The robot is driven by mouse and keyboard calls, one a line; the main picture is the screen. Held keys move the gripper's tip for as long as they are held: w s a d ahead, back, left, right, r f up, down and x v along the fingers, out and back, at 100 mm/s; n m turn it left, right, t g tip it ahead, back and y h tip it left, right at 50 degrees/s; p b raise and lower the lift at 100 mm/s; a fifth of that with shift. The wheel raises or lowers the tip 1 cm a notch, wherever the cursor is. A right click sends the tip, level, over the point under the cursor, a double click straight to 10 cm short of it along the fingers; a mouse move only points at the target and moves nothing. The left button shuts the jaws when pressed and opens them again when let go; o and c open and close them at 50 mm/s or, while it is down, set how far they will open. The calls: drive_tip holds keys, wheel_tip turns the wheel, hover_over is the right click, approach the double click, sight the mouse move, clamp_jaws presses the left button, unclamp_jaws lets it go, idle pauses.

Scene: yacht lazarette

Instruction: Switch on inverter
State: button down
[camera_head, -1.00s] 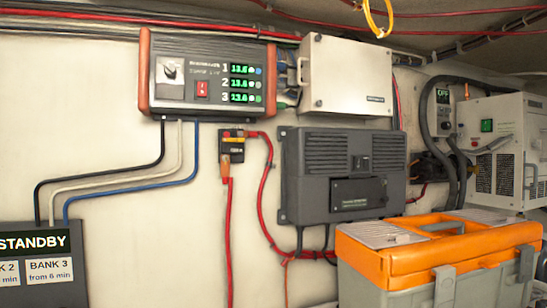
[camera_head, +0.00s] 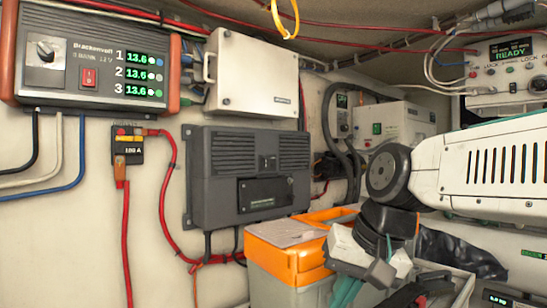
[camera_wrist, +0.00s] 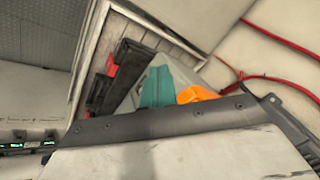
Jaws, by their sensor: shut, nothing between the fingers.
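A dark grey finned box (camera_head: 218,182), which looks like the inverter, is fixed to the wall in the middle of the head view. It has a small dark rocker switch (camera_head: 269,163) on its front and a black cover below; its label is too small to read. My gripper (camera_head: 347,291) hangs low at the right, in front of the orange-and-grey toolbox, below and apart from the grey box. Its teal fingers are shut and empty. They also show in the wrist view (camera_wrist: 155,88), near an orange patch.
The toolbox (camera_head: 285,262) stands below the grey box. A charger panel (camera_head: 90,60) with green readouts and a white box (camera_head: 253,75) hang above. Red cables loop at the grey box's left. A white machine (camera_head: 400,122) and a READY panel (camera_head: 510,60) are at right.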

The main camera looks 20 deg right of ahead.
drive_tip(key=w+d+r+m+t+y, duration=0.1)
drive_tip(key=w+d+r+m+t, duration=0.1)
drive_tip(key=w+r, duration=0.9)
drive_tip(key=w+d+r+m+t+y, duration=0.1)
drive_tip(key=w+r+m+t, duration=0.4)
drive_tip(key=w+r, duration=0.6)
wheel_tip(320, 180, up, 2)
drive_tip(key=shift+w+d+r+m+t, duration=0.25)
drive_tip(key=shift+d+m, duration=0.55)
drive_tip(key=shift+m, duration=0.4)
drive_tip(key=shift+f+y, duration=0.1)
drive_tip(key=shift+y, duration=0.2)
approach(266, 161)
wheel_tip(266, 161, down, 3)
drive_tip(key=w, duration=0.1)
drive_tip(key=w+a, duration=0.2)
drive_tip(key=w, duration=0.1)
drive_tip(key=shift+w, duration=0.1)
drive_tip(key=shift+w+a, duration=0.15)
drive_tip(key=shift+w, duration=0.35)
